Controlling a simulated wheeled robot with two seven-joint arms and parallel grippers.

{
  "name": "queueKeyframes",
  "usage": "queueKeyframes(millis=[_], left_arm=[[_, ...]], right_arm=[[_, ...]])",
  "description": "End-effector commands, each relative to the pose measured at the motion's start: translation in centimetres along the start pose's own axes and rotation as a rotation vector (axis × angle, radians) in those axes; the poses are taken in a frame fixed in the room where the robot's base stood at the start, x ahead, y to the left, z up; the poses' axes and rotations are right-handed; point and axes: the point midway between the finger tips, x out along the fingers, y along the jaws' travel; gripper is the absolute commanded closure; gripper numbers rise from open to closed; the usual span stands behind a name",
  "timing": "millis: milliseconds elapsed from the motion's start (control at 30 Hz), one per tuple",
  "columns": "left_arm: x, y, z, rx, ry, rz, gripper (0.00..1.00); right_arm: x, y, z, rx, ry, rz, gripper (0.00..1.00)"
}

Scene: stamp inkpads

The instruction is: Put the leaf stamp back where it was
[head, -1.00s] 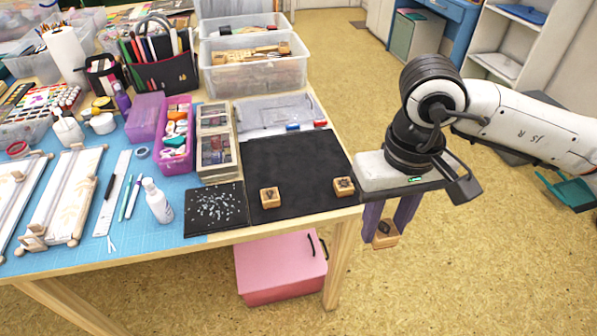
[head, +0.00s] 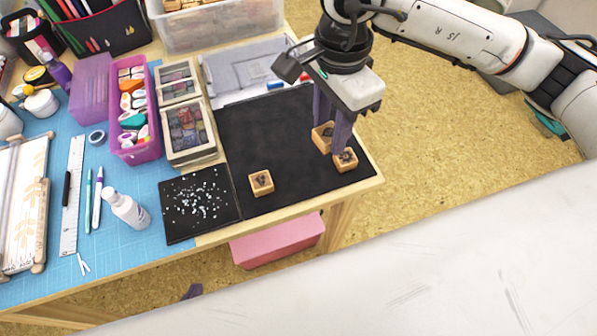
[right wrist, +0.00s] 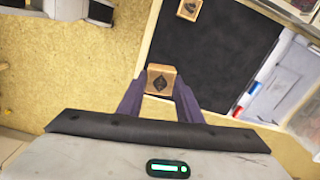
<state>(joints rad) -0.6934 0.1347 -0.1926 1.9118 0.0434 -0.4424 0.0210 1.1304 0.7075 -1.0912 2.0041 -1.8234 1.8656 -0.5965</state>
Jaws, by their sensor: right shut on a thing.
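The leaf stamp, a small wooden block (head: 322,137) with a dark mark on top, is held between the purple fingers of my right gripper (head: 332,130), over the right part of the black mat (head: 290,135). In the right wrist view the block (right wrist: 160,79) sits between the fingertips (right wrist: 158,95). Whether it touches the mat I cannot tell. A second wooden stamp (head: 345,160) is close beside it near the mat's right edge. A third stamp (head: 261,182) is further left on the mat. Only a purple tip of my left gripper (head: 192,291) shows, below the table edge.
A dark board with pale specks (head: 200,205) lies left of the mat. Ink pad boxes (head: 188,133) and a grey-lidded case (head: 245,75) stand beside and behind it. The mat's middle is clear. A pink box (head: 278,240) is under the table.

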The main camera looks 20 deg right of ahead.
Motion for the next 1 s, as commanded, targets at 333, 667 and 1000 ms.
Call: queueKeyframes(millis=[333,667,1000], left_arm=[[0.2,0.0,-0.2,0.003,0.007,0.001,1.00],[0.5,0.0,-0.9,0.006,0.020,0.001,1.00],[0.4,0.1,-0.9,0.005,0.018,0.002,1.00]], right_arm=[[1.3,-1.8,2.4,0.955,-0.003,0.007,0.87],[2.2,-2.7,4.0,1.621,0.005,0.018,0.87],[6.2,-2.7,4.2,1.743,0.012,0.023,0.87]])
